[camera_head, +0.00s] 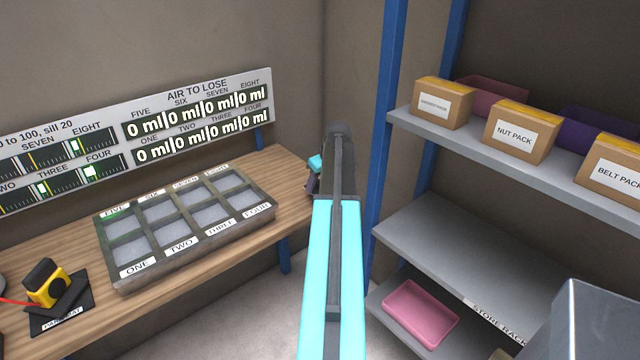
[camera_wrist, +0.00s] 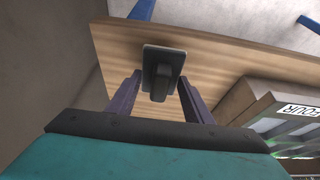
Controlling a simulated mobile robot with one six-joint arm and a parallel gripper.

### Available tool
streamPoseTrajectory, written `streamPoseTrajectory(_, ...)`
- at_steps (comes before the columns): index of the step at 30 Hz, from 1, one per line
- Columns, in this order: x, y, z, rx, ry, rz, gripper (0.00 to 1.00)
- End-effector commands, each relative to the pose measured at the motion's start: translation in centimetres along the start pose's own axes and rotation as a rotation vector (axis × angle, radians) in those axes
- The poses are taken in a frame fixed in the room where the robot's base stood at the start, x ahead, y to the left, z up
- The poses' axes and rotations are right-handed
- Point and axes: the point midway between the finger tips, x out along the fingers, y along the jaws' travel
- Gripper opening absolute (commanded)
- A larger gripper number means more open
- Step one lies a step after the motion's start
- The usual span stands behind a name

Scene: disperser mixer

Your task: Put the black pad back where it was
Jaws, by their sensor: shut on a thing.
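The black pad (camera_wrist: 178,58) shows in the wrist view as a dark rounded plate with a raised black grip. My gripper (camera_wrist: 160,82) has one finger on each side of it and is shut on it. The wooden bench top shows behind the pad; I cannot tell whether they touch. In the head view my gripper (camera_head: 313,178) is beyond the bench's right end, mostly hidden by my arm, and the pad cannot be made out. A black mat (camera_head: 42,322) with a partly legible label lies at the bench's lower left.
A yellow and black device (camera_head: 46,283) with a red line sits on the mat, over another dark piece. A labelled compartment tray (camera_head: 120,284) fills the middle of the bench (camera_head: 190,310). A blue-posted rack (camera_head: 460,250) with boxes stands at right.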

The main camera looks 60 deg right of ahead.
Motion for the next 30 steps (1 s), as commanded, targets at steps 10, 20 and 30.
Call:
streamPoseTrajectory(10, 1.2, 3.0, -2.4, 0.0, 0.0, 0.0, 0.25)
streamPoseTrajectory(20, 1.7, 3.8, -2.9, 0.001, 0.0, 0.001, 0.25)
streamPoseTrajectory(30, 2.0, 3.8, -2.7, 0.001, 0.0, 0.0, 0.25)
